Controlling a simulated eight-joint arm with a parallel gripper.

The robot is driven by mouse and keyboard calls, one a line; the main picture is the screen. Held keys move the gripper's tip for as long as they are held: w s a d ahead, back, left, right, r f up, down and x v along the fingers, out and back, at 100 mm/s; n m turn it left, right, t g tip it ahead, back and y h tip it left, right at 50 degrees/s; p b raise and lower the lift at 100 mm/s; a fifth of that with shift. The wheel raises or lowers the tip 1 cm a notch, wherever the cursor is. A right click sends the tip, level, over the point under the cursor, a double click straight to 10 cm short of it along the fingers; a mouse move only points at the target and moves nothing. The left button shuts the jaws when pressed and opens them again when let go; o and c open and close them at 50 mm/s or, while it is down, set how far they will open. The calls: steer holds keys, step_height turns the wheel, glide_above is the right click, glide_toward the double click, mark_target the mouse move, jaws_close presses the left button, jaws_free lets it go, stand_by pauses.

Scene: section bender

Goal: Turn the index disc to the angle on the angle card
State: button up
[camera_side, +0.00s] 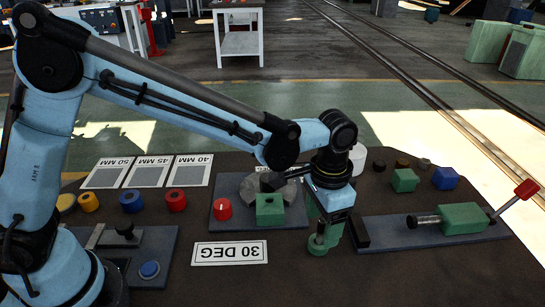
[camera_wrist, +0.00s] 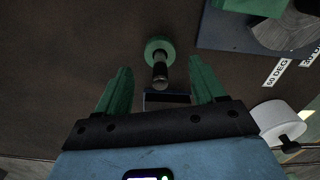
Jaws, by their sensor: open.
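The angle card (camera_side: 230,252) lies flat at the front and reads 30 DEG. A grey disc (camera_side: 288,190), apparently the index disc, sits on a dark plate behind a green block (camera_side: 269,209). In the wrist view the disc (camera_wrist: 288,30) is partly cut off at the upper right, next to labels, one reading 60 DEG. My gripper (camera_side: 326,232) points down to the right of that plate, with its green fingers open.
A bending rail with a green block (camera_side: 463,218) and red-knobbed lever (camera_side: 525,189) lies right. A red knob (camera_side: 223,209) stands on the disc's plate. Coloured rings (camera_side: 132,201) and MM cards (camera_side: 148,171) are left. A white roll (camera_wrist: 279,120) is near my gripper.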

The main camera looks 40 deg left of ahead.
steer(key=shift+f, duration=0.7)
steer(key=r, duration=0.4)
steer(key=shift+s+d+r, duration=0.1)
steer(key=shift+s+r, duration=0.1)
steer(key=shift+r, duration=0.15)
steer(key=s+d+r, duration=0.5)
steer(key=s+r, duration=0.1)
steer(key=s, duration=0.3)
steer(key=shift+s+d+r, duration=0.25)
steer(key=shift+s, duration=0.1)
